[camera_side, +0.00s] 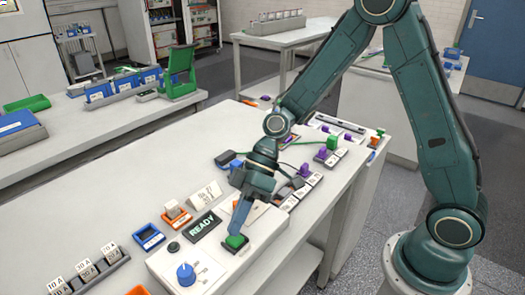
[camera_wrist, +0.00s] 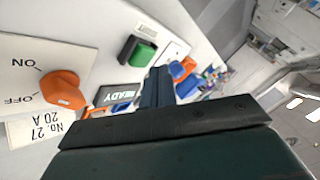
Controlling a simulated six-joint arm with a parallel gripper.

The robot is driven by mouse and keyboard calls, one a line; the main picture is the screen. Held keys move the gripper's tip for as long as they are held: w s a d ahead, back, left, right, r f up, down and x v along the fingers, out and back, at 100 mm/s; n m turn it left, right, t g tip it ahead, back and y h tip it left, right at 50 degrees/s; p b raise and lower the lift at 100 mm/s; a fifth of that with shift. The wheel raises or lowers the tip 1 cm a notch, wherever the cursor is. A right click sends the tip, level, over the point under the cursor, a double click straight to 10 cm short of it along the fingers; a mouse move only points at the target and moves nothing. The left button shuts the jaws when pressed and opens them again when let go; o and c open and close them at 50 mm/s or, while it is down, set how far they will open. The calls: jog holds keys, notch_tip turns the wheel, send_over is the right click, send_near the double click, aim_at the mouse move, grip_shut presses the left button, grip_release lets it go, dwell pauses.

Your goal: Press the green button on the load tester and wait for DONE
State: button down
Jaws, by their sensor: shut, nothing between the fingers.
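The load tester (camera_side: 180,262) is a white box on the bench in the side view. Its dark display (camera_side: 204,225) reads READY; the display also shows in the wrist view (camera_wrist: 119,94). The green button (camera_side: 236,241) sits in a dark square housing near the tester's right end; it also shows in the wrist view (camera_wrist: 144,54). My gripper (camera_side: 237,231) is shut and empty, pointing down with its tips just above the green button. In the wrist view the fingertips (camera_wrist: 158,72) appear beside the button; I cannot tell whether they touch it.
A blue knob (camera_side: 186,274) stands on the tester's front left. The wrist view shows an orange ON/OFF knob (camera_wrist: 62,89) and a card (camera_wrist: 40,128) reading No. 27, 20 A. An orange tray (camera_side: 176,216) and a blue tray (camera_side: 149,237) lie behind.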

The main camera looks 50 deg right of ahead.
aim_at(240, 234)
jog(key=shift+f, duration=0.95)
dwell(1.5)
jog(key=shift+r, duration=0.95)
jog(key=shift+r, duration=0.1)
jog(key=shift+r, duration=2.4)
jog(key=shift+d+r, duration=0.1)
